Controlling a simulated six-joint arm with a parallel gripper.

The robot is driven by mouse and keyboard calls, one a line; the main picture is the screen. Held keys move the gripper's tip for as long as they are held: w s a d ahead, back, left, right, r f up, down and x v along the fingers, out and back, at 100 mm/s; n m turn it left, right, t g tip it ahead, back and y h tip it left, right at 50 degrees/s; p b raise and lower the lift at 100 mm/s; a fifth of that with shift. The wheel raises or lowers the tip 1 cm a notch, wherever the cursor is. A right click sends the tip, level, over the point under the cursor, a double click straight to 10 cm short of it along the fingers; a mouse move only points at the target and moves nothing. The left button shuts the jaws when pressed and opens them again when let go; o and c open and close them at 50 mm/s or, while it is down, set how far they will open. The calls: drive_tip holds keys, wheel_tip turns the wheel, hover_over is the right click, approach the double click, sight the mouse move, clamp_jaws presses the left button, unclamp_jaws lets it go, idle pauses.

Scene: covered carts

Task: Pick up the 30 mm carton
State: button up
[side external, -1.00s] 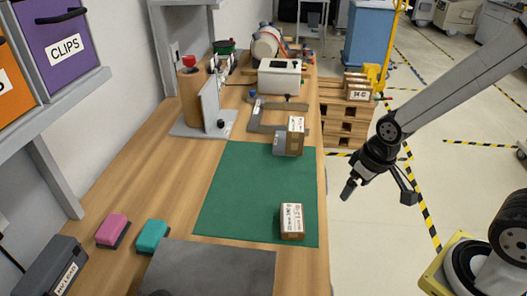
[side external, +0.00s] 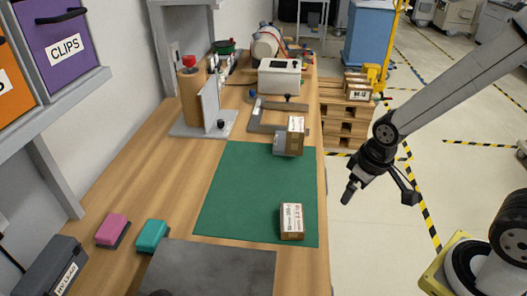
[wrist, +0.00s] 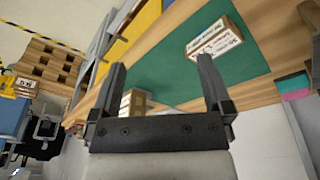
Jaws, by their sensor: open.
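One small brown carton with a white printed label (side external: 291,222) lies on the front part of the green mat (side external: 240,195). A second, taller-looking carton (side external: 296,136) stands at the mat's far edge, against a grey piece. I cannot tell which is the 30 mm one. My gripper (side external: 380,192) is open and empty, off the bench's right edge, apart from both cartons. In the wrist view, one carton (wrist: 214,38) lies on the mat beyond the right finger. Another (wrist: 133,102) shows near the left finger, partly hidden by my gripper (wrist: 161,66).
A dark grey plate (side external: 215,268) lies in front of the mat. Pink (side external: 112,228) and teal (side external: 152,235) blocks sit to its left. A grey stand (side external: 207,118) and a white box (side external: 279,77) are farther back. Much of the mat is bare.

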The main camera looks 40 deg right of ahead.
drive_tip(key=w+a+f+n+t+h, duration=0.1)
drive_tip(key=a+n+t+h, duration=0.3)
drive_tip(key=n, duration=0.9)
drive_tip(key=w+a+f+n+t+h, duration=0.1)
drive_tip(key=w+a+n+t+h, duration=0.2)
drive_tip(key=a+n, duration=0.6)
drive_tip(key=n+t+h, duration=0.1)
drive_tip(key=n, duration=0.4)
drive_tip(key=shift+w+a+f+h, duration=0.15)
drive_tip(key=shift+a+f+h, duration=0.15)
drive_tip(key=shift+a+f, duration=0.1)
approach(292, 221)
drive_tip(key=shift+x, duration=1.85)
drive_tip(key=shift+d+r, duration=0.1)
drive_tip(key=shift+d, duration=0.05)
